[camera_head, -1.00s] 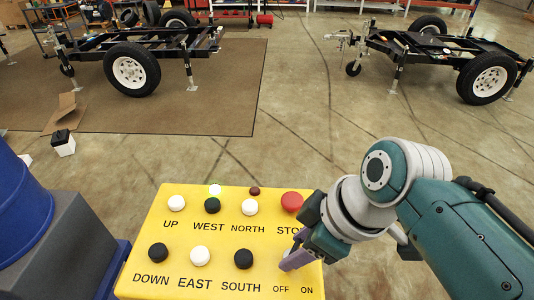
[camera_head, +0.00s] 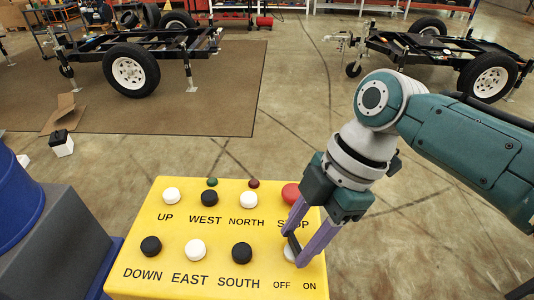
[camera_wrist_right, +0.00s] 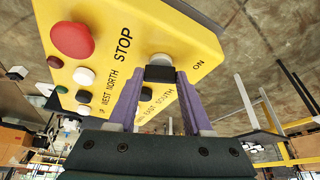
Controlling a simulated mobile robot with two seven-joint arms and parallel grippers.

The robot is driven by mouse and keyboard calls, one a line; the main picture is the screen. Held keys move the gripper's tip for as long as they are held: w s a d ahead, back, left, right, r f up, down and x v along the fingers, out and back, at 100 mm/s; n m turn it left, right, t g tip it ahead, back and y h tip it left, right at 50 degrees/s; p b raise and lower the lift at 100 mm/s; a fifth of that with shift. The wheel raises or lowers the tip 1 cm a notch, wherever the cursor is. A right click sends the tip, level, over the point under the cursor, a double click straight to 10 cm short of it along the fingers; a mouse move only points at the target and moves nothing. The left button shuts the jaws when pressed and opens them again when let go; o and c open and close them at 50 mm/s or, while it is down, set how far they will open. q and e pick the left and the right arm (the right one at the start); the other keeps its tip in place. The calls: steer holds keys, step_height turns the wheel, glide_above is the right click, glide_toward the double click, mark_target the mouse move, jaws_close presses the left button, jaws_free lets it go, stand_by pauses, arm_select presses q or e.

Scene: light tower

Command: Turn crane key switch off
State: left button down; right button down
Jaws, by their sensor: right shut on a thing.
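The yellow crane control box (camera_head: 215,280) stands in front of me, with rows of round buttons. The key switch (camera_head: 289,254) is at its lower right, above the OFF and ON labels. My right gripper (camera_head: 294,250) reaches down with its purple fingers on the key switch. In the right wrist view, the switch has a round white base (camera_wrist_right: 161,60) and a black key (camera_wrist_right: 160,74), which sits between the fingertips (camera_wrist_right: 160,75). The fingers hide part of the switch in the head view. The small green lamp (camera_head: 212,182) looks dark. My left gripper is not in view.
The red STOP button (camera_head: 291,194) is close behind my right fingers. Black and white direction buttons, such as the black SOUTH button (camera_head: 242,253), lie to the left. Black wheeled trailer frames (camera_head: 140,55) stand far back.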

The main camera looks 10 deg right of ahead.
steer(key=shift+n+b, duration=0.45)
steer(key=shift+n, duration=0.25)
steer(key=shift+g, duration=0.3)
steer(key=shift+c, duration=1.6)
jaws_free()
steer(key=v, duration=1)
